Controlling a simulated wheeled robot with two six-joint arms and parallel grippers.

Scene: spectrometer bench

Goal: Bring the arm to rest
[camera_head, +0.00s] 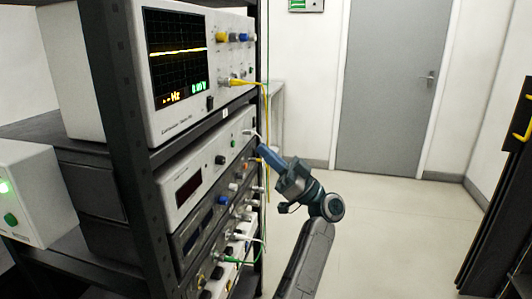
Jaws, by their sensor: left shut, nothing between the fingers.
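My left gripper (266,156) is raised in the middle of the camera_head view, with its arm (305,262) coming up from the bottom edge. Its blue-grey fingers are shut and empty, pointing up and left toward the front of the instrument rack. The fingertips are close to the cables and plugs at the rack's right side in the picture; I cannot tell whether they touch. My right gripper is not in view.
A black rack (128,130) on the left holds an oscilloscope (180,60) and several instrument units (205,170). A yellow cable (267,120) and a green cable (240,262) hang at its front. Open floor (385,235) lies right of my arm, before a grey door (392,90).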

